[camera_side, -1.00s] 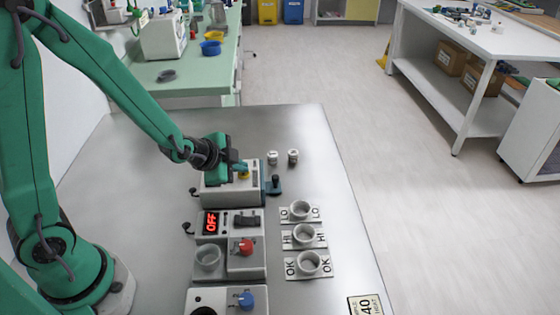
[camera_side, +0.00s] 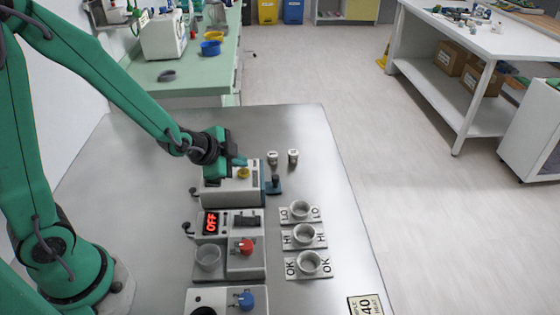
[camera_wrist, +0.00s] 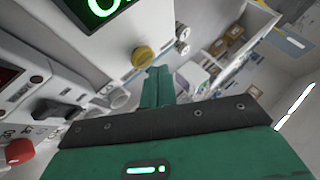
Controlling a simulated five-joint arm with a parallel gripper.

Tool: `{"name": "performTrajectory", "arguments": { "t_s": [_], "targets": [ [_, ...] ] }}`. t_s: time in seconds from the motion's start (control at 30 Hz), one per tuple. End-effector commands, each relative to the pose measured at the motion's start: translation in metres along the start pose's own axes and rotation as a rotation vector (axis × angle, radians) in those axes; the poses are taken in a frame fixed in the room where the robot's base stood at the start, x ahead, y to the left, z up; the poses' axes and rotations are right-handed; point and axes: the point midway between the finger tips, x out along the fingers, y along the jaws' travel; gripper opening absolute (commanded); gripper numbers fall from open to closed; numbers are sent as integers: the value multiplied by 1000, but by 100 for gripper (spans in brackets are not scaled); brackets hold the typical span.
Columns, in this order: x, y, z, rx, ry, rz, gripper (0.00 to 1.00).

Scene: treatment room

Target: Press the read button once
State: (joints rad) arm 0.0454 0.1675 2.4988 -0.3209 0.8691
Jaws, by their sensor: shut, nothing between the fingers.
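A yellow button (camera_side: 243,173) sits on top of a pale box (camera_side: 230,190) at the far end of the device row. It also shows in the wrist view (camera_wrist: 143,56), near a display with lit green characters (camera_wrist: 105,6), cut off by the picture edge. No label reading "read" is legible. My gripper (camera_side: 240,161) is shut and empty, a little above and behind the yellow button in the side view. Its fingertips (camera_wrist: 158,73) appear just beside the button in the wrist view, apparently apart from it.
Nearer stands a unit with a red OFF display (camera_side: 210,223) and a red knob (camera_side: 246,247), then a box with a blue knob (camera_side: 246,300). A dark-knobbed post (camera_side: 275,183) stands right of the pale box. Two small vials (camera_side: 282,157) stand behind. Labelled cups (camera_side: 304,236) stand at right.

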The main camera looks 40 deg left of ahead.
Motion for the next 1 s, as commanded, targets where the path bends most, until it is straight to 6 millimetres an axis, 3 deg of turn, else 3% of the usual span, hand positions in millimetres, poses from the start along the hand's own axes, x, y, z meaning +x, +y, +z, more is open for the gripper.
{"name": "performTrajectory", "arguments": {
  "t_s": [0.47,1.0],
  "targets": [
    [-2,-2,-2,0,1,-1,0],
    [-27,-22,-18,0,2,-2,0]
  ]
}}
